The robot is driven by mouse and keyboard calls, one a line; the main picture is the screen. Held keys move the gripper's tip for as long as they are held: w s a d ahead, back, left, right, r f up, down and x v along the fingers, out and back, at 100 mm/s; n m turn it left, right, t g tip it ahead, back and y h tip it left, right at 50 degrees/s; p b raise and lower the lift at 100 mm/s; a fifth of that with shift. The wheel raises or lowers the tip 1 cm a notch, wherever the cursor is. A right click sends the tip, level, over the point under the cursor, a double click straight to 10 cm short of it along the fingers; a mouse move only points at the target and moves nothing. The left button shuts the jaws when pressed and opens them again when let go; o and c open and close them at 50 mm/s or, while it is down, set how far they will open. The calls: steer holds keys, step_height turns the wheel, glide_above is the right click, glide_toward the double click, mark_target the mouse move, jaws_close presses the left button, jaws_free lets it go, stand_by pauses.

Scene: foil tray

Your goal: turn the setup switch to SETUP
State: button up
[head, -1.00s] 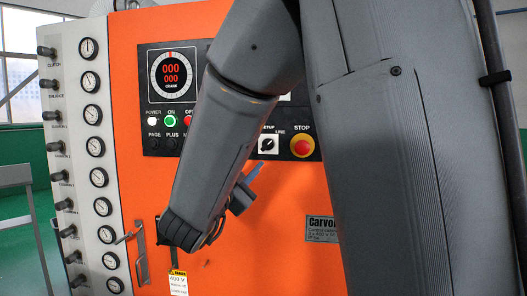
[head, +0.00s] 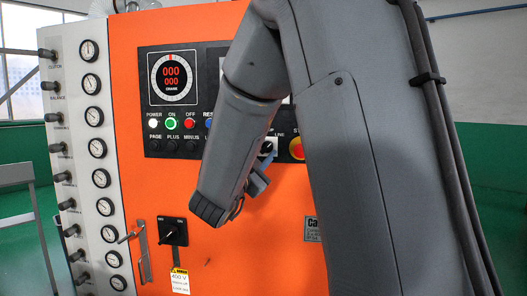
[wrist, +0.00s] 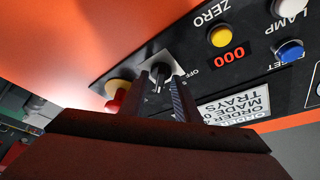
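The setup switch is a black knob on a pale square plate. In the head view its plate (head: 268,145) is partly covered by my gripper and arm, and the label is only partly readable. In the wrist view the knob (wrist: 159,73) stands beyond and between my fingertips, beside the word OFF. My gripper (wrist: 162,85) is open, with a finger on either side of the knob and a gap between them. I cannot tell whether a finger touches it. In the head view my gripper (head: 266,162) is just below the switch.
The red STOP button (wrist: 116,98) with its yellow ring is close beside the left finger; in the head view the arm partly hides it (head: 297,148). A yellow ZERO button (wrist: 220,36) and red display (wrist: 226,55) are on the right. A rotary switch (head: 172,232) is lower left.

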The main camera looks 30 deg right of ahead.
jaws_close()
steer(key=shift+n, duration=0.3)
steer(key=n+t, duration=0.1)
steer(key=n, duration=0.1)
steer(key=n+t+y+b, duration=0.1)
steer(key=n, duration=0.2)
steer(key=shift+s+d+f+n+t, duration=0.1)
steer(key=shift+d+f+n+t, duration=0.05)
steer(key=shift+n+t, duration=0.15)
steer(key=shift+n+t+y+b, duration=0.2)
steer(key=shift+n+t+y, duration=0.35)
steer(key=shift+n, duration=0.95)
steer(key=shift+n+t+y+b, duration=0.15)
steer(key=shift+n+t+y, duration=0.4)
steer(key=shift+n, duration=1.25)
jaws_free()
